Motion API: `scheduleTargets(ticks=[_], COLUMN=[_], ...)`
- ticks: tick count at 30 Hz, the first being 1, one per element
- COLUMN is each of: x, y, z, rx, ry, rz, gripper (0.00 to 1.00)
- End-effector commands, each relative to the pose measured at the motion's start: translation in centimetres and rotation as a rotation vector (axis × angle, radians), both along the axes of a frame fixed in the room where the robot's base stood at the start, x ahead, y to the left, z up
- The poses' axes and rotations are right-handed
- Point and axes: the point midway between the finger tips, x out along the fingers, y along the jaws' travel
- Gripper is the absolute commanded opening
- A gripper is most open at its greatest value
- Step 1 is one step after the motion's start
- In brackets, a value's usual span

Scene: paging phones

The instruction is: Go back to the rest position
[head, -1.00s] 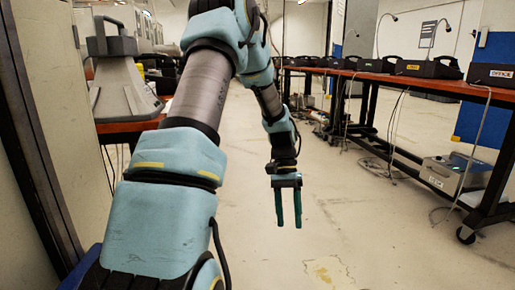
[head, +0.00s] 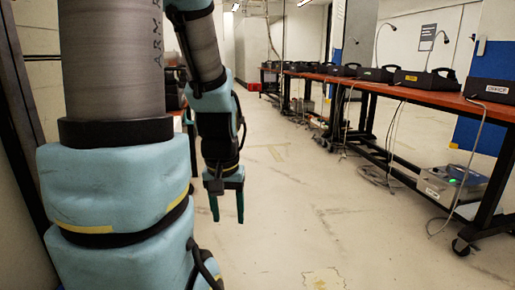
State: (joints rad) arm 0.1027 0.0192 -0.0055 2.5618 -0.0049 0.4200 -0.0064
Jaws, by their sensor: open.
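My gripper (head: 227,207) hangs at the end of my arm, left of the middle in the head view. Its two dark teal fingers point down and stand apart, with nothing between them. It is over open floor and touches nothing. My arm fills the left side of the view and hides much of what is behind it.
A long table (head: 394,84) with an orange-brown top runs along the right, carrying several black paging phones (head: 427,81). A grey box (head: 452,183) with a green light sits on its lower shelf. Cables hang to the floor. The pale floor (head: 320,215) in the middle is clear.

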Motion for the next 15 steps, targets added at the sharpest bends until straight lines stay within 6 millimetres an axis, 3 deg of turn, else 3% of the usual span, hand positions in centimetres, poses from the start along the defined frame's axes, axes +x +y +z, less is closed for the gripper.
scheduleTargets(ticks=[1,15], x=[0.0,0.0], y=[0.0,0.0], z=[2.3,16.6], rx=[0.0,0.0], ry=[0.0,0.001], rz=[-0.001,-0.002], gripper=[0.57,0.57])
